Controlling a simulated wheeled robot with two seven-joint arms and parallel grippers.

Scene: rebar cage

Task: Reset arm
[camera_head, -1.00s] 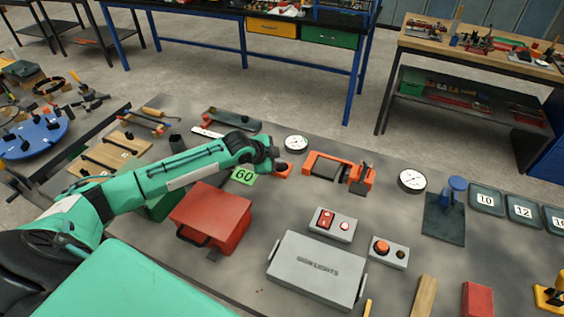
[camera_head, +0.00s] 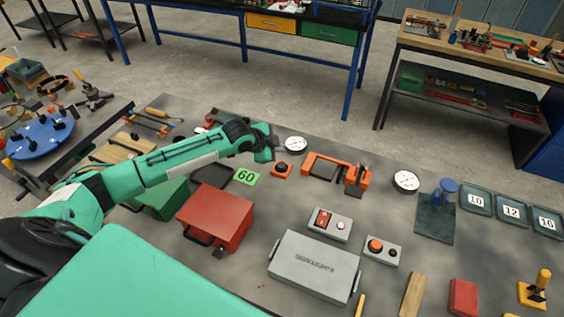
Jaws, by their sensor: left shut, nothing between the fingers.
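My left arm comes in from the left, green with dark joints, and reaches over the table's far left part. My left gripper (camera_head: 276,148) is at its end, small in the picture, shut and empty. It shows just left of a white round dial (camera_head: 295,144) and above a small orange block with a black knob (camera_head: 282,170). A green card marked 60 (camera_head: 246,176) lies below the forearm. My right gripper is out of the picture.
On the grey table (camera_head: 270,215) are a red box (camera_head: 214,216), a grey SIGNLIGHTS case (camera_head: 314,264), an orange frame-like tool (camera_head: 336,170), switch boxes (camera_head: 330,224), a second dial (camera_head: 405,181) and numbered trays (camera_head: 475,199). A blue round board (camera_head: 38,136) stands left.

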